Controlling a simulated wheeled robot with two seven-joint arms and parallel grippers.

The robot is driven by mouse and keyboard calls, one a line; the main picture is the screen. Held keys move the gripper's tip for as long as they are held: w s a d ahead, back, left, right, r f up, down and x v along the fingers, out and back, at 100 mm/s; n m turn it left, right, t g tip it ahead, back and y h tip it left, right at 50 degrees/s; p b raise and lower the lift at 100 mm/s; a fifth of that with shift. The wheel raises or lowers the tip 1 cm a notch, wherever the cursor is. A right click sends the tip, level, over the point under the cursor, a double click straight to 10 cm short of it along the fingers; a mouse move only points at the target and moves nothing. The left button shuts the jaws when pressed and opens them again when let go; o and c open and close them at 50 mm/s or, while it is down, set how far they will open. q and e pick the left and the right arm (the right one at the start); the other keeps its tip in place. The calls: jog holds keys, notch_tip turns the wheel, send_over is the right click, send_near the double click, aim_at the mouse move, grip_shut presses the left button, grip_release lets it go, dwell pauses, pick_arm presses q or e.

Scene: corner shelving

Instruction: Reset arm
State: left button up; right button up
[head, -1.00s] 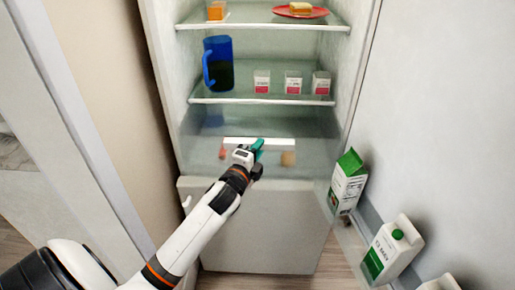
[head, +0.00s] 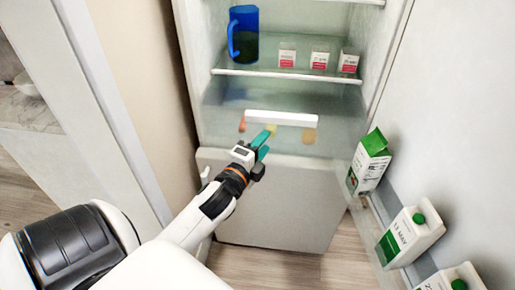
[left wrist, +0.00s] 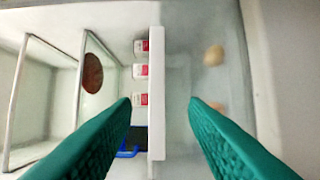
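My left gripper (head: 264,146) reaches into the open fridge's lower part, in front of the clear drawer (head: 290,133) with its white handle (head: 282,118). Its teal fingers stand apart with nothing between them. In the left wrist view the two fingers (left wrist: 160,103) are spread on either side of the white handle strip (left wrist: 156,90), which lies beyond them; I cannot tell the exact gap. My right gripper is not in view.
A blue jug (head: 243,34) and three small white-and-red cartons, one of them here (head: 319,59), stand on the glass shelf (head: 290,73). Milk cartons (head: 369,163) (head: 411,234) stand in the open door at right. A pale wall (head: 140,90) is at left.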

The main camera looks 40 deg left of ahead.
pick_arm(q)
jog(key=shift+s+d, duration=0.15)
jog(key=shift+s, duration=1)
jog(key=s+d+f+n+g, duration=0.1)
jog(key=s+f+n+g, duration=0.15)
jog(key=f, duration=0.95)
jog(key=s+f+n+g+h, duration=0.1)
jog(key=s+f+n+g, duration=0.15)
jog(key=f, duration=0.95)
jog(key=s+d+f+n+g, duration=0.1)
jog(key=f+n+g, duration=0.15)
jog(key=f, duration=0.95)
jog(key=s+d+f+n+g, duration=0.2)
jog(key=s+f+g, duration=0.1)
jog(key=s+f, duration=0.4)
jog(key=s+d+f+n+g+h, duration=0.1)
jog(key=s+d+f+n+g, duration=0.1)
jog(key=s+f, duration=0.5)
jog(key=s+d+f+n+g, duration=0.2)
jog(key=s+f, duration=0.6)
jog(key=s, duration=0.8)
jog(key=shift+s+d+g+h+p, duration=0.35)
jog(key=shift+d+g, duration=0.35)
jog(key=shift+g, duration=0.45)
